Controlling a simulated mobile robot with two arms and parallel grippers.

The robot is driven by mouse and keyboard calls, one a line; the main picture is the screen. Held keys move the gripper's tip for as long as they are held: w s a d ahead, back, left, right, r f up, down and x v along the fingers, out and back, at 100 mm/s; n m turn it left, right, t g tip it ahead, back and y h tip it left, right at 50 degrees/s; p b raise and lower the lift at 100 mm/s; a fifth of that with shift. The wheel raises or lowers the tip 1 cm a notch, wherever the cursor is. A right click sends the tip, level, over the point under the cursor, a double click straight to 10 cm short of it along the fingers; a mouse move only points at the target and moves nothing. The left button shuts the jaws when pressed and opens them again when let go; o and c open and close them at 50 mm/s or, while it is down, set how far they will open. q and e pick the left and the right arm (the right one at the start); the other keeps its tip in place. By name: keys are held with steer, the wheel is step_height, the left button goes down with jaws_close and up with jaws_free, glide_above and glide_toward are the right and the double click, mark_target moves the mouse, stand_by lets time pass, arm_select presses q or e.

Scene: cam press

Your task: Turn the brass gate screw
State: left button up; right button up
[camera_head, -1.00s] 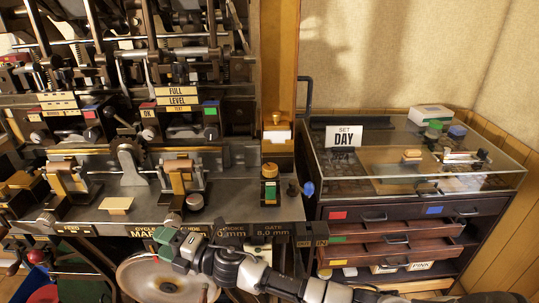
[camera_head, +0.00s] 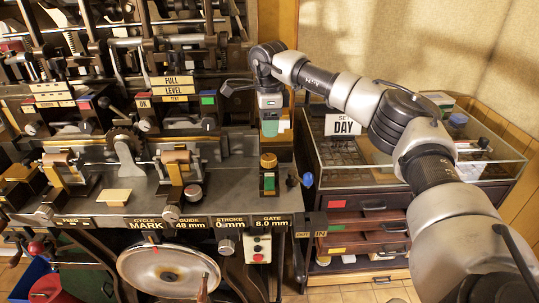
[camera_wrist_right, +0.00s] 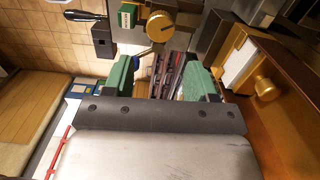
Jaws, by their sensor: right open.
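The brass gate screw (camera_head: 268,161) is a ribbed round knob at the right end of the machine bench, above a green-marked block and the "GATE 8.0 mm" label (camera_head: 271,221). In the right wrist view it shows as a round brass disc (camera_wrist_right: 160,27) with a dark line on it, beyond the fingertips. My right gripper (camera_head: 277,127) points down above the screw, apart from it. Its green fingers (camera_wrist_right: 159,78) are wide open with nothing between them. My left gripper is not in view.
A blue-ended lever (camera_head: 307,179) stands just right of the screw. A glass-topped cabinet (camera_head: 330,185) with drawers stands to the right, partly behind my right arm.

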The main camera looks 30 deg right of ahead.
mark_target(269, 157)
step_height(269, 157, down, 10)
steer(key=p, duration=0.3)
steer(key=shift+r, duration=0.15)
steer(key=shift+f, duration=0.45)
steer(key=shift+c, duration=0.3)
steer(key=c, duration=0.6)
steer(key=shift+m, duration=0.4)
